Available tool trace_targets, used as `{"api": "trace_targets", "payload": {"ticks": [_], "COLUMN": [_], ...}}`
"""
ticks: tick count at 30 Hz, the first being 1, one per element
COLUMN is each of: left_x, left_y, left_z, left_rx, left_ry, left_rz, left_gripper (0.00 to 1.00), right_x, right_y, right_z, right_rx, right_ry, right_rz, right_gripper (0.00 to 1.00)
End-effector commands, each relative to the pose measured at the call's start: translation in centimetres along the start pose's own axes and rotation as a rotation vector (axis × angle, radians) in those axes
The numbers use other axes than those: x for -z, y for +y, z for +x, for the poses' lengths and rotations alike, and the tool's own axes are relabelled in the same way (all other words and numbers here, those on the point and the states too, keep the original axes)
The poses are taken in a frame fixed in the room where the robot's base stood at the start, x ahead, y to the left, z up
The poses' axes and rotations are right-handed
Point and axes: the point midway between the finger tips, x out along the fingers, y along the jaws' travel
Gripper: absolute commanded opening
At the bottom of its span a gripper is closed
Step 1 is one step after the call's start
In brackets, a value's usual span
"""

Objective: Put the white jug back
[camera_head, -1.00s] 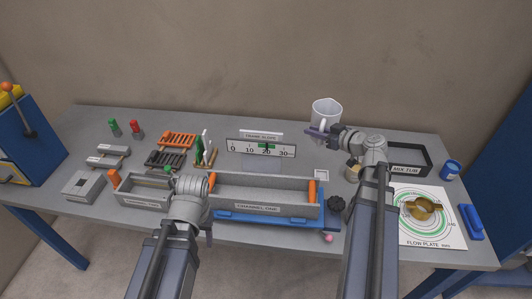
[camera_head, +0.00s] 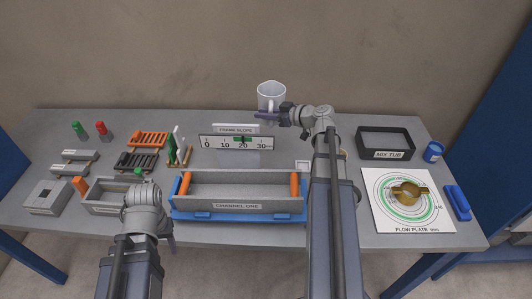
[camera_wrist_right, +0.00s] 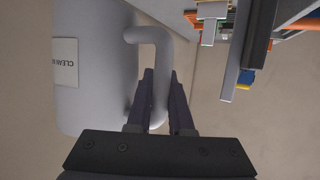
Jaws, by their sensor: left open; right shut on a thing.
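The white jug (camera_head: 271,95) is at the back of the table in the head view, behind and right of the flame slope scale. My right gripper (camera_head: 272,117) is at the jug in the head view. In the right wrist view, the jug (camera_wrist_right: 95,95) fills the left side with part of a label showing, and my right gripper (camera_wrist_right: 160,95) is shut on its handle. Whether the jug touches the table is hard to tell. My left gripper (camera_head: 140,178) is over the small grey box at the front left; its fingers are mostly hidden by its wrist.
The scale (camera_head: 237,142) stands just left of my right arm. The channel one trough (camera_head: 238,190) lies in front. The black mix tub (camera_head: 385,143), flow plate sheet (camera_head: 385,215) with a brass ring, and blue cup (camera_head: 433,152) are at right. Small racks (camera_head: 148,140) stand left.

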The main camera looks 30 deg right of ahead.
Motion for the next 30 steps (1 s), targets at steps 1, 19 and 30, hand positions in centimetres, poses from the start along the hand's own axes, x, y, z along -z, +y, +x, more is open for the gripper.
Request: {"api": "trace_targets", "payload": {"ticks": [1,19,30], "left_x": [0.1,0.7,0.8], "left_y": [0.1,1.1,1.3], "left_z": [1.4,11.9,13.2], "left_rx": [0.000,0.000,0.000], "left_ry": [0.000,0.000,0.000], "left_rz": [0.000,0.000,0.000], "left_gripper": [0.50,0.50,0.50], "right_x": [-1.3,-11.3,-12.5], "right_y": [0.0,-0.1,-0.1], "right_z": [0.5,4.0,4.3], "right_rx": [0.000,0.000,-0.001], "right_ry": [0.001,0.001,0.001], "right_rz": [0.000,0.000,0.000], "right_gripper": [0.00,0.00,0.00]}}
